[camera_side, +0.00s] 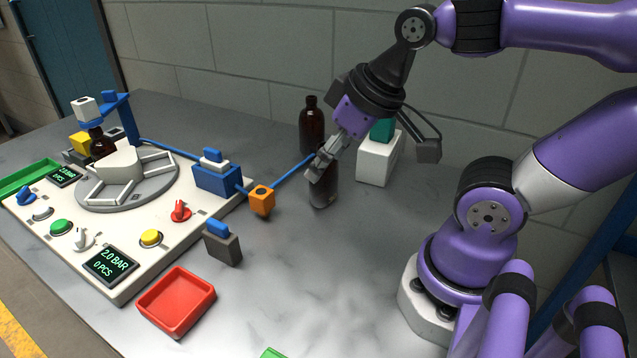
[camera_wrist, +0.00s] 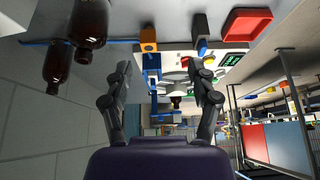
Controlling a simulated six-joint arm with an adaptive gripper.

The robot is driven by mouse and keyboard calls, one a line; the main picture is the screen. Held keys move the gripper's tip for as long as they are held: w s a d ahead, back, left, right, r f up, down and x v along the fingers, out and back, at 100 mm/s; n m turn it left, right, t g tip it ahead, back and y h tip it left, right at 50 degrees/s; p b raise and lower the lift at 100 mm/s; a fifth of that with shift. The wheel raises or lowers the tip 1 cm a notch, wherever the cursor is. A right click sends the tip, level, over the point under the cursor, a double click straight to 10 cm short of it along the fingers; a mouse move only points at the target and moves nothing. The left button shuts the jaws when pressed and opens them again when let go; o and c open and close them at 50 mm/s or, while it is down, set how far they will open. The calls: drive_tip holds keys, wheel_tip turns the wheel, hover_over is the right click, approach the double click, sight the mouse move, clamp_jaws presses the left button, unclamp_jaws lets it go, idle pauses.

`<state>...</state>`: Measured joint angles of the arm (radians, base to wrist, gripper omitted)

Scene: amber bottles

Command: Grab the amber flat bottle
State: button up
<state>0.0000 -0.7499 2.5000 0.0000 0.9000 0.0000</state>
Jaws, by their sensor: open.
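Two dark amber bottles stand on the grey table near my gripper; I cannot tell which is the flat one. The front bottle (camera_side: 324,188) is partly hidden behind my gripper (camera_side: 318,170) in the side view. The rear bottle (camera_side: 311,128) stands further back, near the wall. In the wrist view, which looks upside down, the nearer bottle (camera_wrist: 88,22) and the other bottle (camera_wrist: 57,66) are at upper left, outside the left finger. My gripper (camera_wrist: 160,75) is open, with no bottle between its fingers.
A machine panel (camera_side: 125,265) with a round turntable and another amber bottle (camera_side: 101,146) is at left. An orange block (camera_side: 262,201) on a blue rod is close left of my gripper. A white box (camera_side: 377,162) stands right; a red tray (camera_side: 177,302) lies in front.

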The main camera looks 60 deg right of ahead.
drive_tip(key=m+g, duration=0.1)
drive_tip(key=m, duration=0.1)
approach(322, 144)
drive_tip(key=shift+h, duration=0.3)
drive_tip(key=x, duration=0.4)
drive_tip(key=shift+w+a+f, duration=0.1)
drive_tip(key=shift+a+f, duration=0.05)
drive_tip(key=shift+a, duration=0.05)
drive_tip(key=x, duration=0.5)
drive_tip(key=shift+a+f, duration=0.1)
drive_tip(key=shift+f, duration=0.4)
clamp_jaws()
